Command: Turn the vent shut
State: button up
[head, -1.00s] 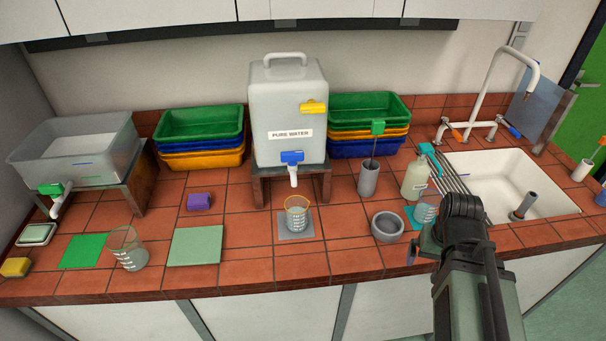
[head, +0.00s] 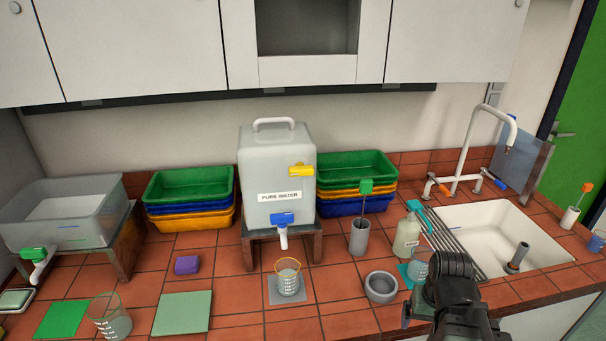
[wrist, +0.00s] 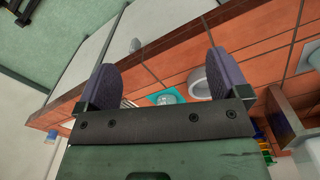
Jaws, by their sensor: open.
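The vent appears to be the yellow fitting (head: 301,170) on the upper right of the front of the pale tank (head: 278,190) labelled PURE WATER. Its yellow handle lies roughly sideways. A blue tap (head: 285,219) with a white spout sits low on the same tank. My arm stands at the lower right in the head view, well to the right of the tank and apart from it. In the wrist view my gripper (wrist: 163,75) has its two dark fingers spread wide with nothing between them. The vent cannot be made out in the wrist view.
A beaker (head: 288,280) stands under the tap. Stacked trays (head: 190,184) flank the tank. A brush holder (head: 359,238), a grey bowl (head: 381,287) and a wash bottle (head: 407,238) stand between tank and sink (head: 500,235). Wall cabinets (head: 140,45) hang above.

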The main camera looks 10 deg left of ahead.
jog(key=a+r+n+p, duration=0.1)
jog(key=a+r+n, duration=0.1)
jog(key=a, duration=0.3)
jog(key=m+t+y+p, duration=0.3)
jog(key=m+t+y, duration=0.4)
jog(key=m+t, duration=1.85)
send_near(302, 174)
notch_tip(302, 174, up, 7)
jog(key=s+d+m+g, duration=0.2)
jog(key=m+g, duration=0.6)
jog(key=g, duration=0.1)
jog(key=x, duration=1.1)
jog(key=shift+f, duration=0.15)
jog(key=c, duration=0.9)
